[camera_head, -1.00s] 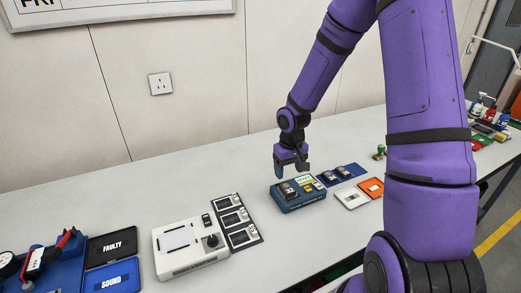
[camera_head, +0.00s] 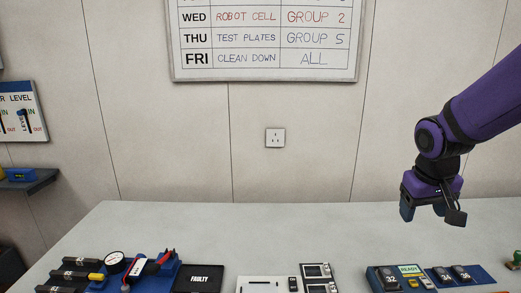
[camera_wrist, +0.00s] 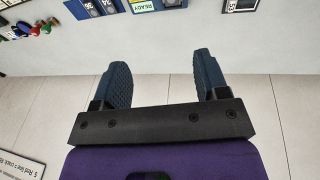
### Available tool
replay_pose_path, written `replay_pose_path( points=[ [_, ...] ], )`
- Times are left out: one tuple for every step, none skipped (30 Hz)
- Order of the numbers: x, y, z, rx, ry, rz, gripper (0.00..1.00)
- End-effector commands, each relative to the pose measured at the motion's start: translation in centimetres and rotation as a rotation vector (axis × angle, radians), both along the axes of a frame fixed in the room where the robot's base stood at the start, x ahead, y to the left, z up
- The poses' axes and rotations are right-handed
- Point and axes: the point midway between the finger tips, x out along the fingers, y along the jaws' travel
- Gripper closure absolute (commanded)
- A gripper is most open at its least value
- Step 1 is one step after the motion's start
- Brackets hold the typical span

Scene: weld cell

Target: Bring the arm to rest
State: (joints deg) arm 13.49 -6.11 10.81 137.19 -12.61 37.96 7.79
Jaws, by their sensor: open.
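My purple arm enters from the right in the head view. My gripper (camera_head: 431,212) hangs at its end, pointing down, above the back part of the table, with empty space between its fingers. In the wrist view my gripper (camera_wrist: 160,75) shows two dark blue fingers spread apart with nothing between them. The blue device with a READY display (camera_head: 398,278) sits on the table below and in front of the gripper, apart from it.
The grey table (camera_head: 220,225) is bare along its back. A blue tray with a gauge (camera_head: 115,262), a FAULTY mat (camera_head: 205,279), a white box (camera_head: 262,285) and a blue mat with numbered pieces (camera_head: 462,273) line the front. A whiteboard (camera_head: 265,40) and a socket (camera_head: 275,138) are on the wall.

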Motion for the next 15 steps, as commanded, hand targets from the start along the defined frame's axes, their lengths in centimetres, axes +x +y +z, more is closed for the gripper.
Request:
replay_pose_path(
  points=[
    [-1.0, 0.4, 1.3, -0.001, -0.022, 0.000, 0.32],
    [-1.5, 0.6, 1.9, 0.000, -0.032, 0.000, 0.32],
    [-2.3, 0.8, 2.8, 0.001, -0.046, 0.001, 0.32],
    [-2.9, 1.0, 3.4, 0.003, -0.056, 0.001, 0.32],
    [-3.5, 1.2, 4.0, 0.007, -0.067, 0.001, 0.32],
    [-4.3, 1.4, 4.7, 0.011, -0.080, 0.001, 0.32],
    [-5.0, 1.6, 5.2, 0.014, -0.090, 0.001, 0.32],
    [-5.6, 1.8, 5.7, 0.018, -0.102, 0.003, 0.32],
    [-6.4, 2.0, 6.4, 0.025, -0.115, 0.006, 0.32],
    [-7.1, 2.1, 6.9, 0.030, -0.126, 0.006, 0.32],
    [-7.7, 2.3, 7.3, 0.037, -0.136, 0.007, 0.32],
    [-8.6, 2.6, 7.8, 0.045, -0.149, 0.010, 0.32],
    [-9.3, 2.7, 8.2, 0.052, -0.160, 0.012, 0.32],
    [-10.0, 2.9, 8.6, 0.059, -0.171, 0.016, 0.32],
    [-10.8, 3.1, 9.1, 0.071, -0.185, 0.019, 0.32]
  ],
)
